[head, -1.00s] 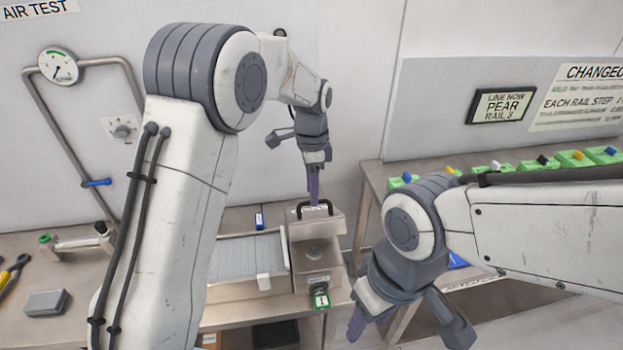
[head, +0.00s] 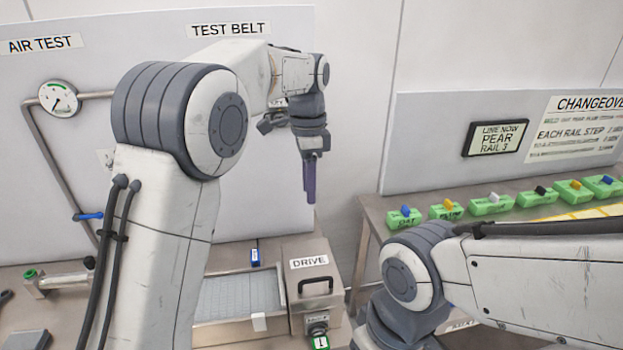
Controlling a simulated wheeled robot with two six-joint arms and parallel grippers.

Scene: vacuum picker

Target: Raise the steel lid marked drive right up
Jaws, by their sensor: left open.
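The steel lid marked DRIVE (head: 322,271) lies down over the steel box at the right end of the test belt, with its label and top face showing. Its black bar handle (head: 315,282) is near the front edge. My left gripper (head: 309,196) is open and empty, with its purple fingers pointing down. In the picture it is above the lid and clear of the handle. My right arm's wrist is at the lower right, and its gripper is cut off by the bottom edge.
A knob (head: 317,325) with a green tag sits on the box front. Several green holders stand on the right bench (head: 385,218). The air test gauge (head: 58,98) is at left.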

